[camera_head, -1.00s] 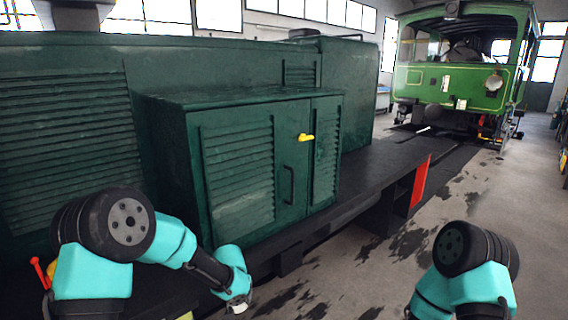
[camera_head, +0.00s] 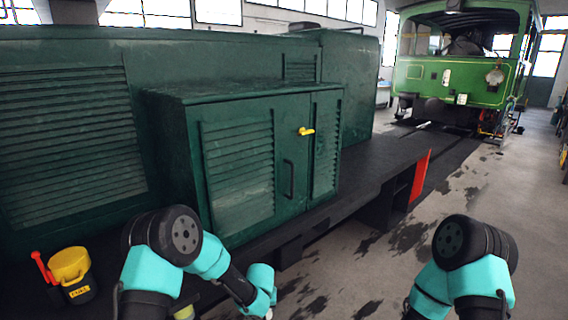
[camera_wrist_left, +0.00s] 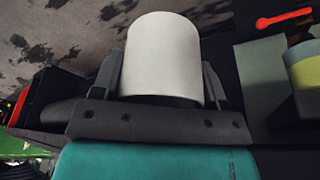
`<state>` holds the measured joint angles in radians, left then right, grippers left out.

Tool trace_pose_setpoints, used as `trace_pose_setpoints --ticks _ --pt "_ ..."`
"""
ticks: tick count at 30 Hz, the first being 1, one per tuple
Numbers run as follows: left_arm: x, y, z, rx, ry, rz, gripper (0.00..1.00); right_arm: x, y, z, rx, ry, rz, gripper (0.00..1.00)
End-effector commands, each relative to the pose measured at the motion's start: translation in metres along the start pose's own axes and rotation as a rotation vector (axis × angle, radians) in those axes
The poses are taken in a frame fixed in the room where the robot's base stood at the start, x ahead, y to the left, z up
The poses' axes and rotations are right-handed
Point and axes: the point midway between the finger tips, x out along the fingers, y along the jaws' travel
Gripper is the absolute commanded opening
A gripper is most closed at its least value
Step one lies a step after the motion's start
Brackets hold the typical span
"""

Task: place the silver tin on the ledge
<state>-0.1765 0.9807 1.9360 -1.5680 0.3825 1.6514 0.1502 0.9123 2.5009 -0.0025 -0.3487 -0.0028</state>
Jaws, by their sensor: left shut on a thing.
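The silver tin (camera_wrist_left: 163,55) shows in the left wrist view as a pale, smooth cylinder. My left gripper (camera_wrist_left: 163,78) is shut on it, with one dark finger on each side. In the head view my left arm reaches over the front edge of the dark ledge at the bottom, and the tin cannot be made out there. The ledge (camera_head: 372,168) runs along the foot of the green engine body, with bare room right of the cabinet. My right arm is at the lower right of the head view; its gripper is out of frame.
A yellow and black pot (camera_head: 75,275) and a red lever (camera_head: 42,268) are at lower left. A green tram (camera_head: 455,80) stands behind. A red panel (camera_head: 419,175) marks the ledge's end.

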Motion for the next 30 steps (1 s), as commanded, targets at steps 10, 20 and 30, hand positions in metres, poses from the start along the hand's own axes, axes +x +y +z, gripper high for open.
trace_pose_setpoints --ticks 10,20,30 --pt "0.024 -0.064 0.02 -0.005 0.0 -0.015 0.42 0.0 0.0 0.0 0.0 0.0 0.0 0.43" --pt "0.045 -0.128 0.059 -0.003 -0.002 -0.005 0.42 0.0 0.0 0.0 0.0 0.0 0.0 0.43" --pt "0.048 -0.137 0.068 -0.001 -0.001 0.002 0.42 0.0 0.0 0.0 0.0 0.0 0.0 0.43"
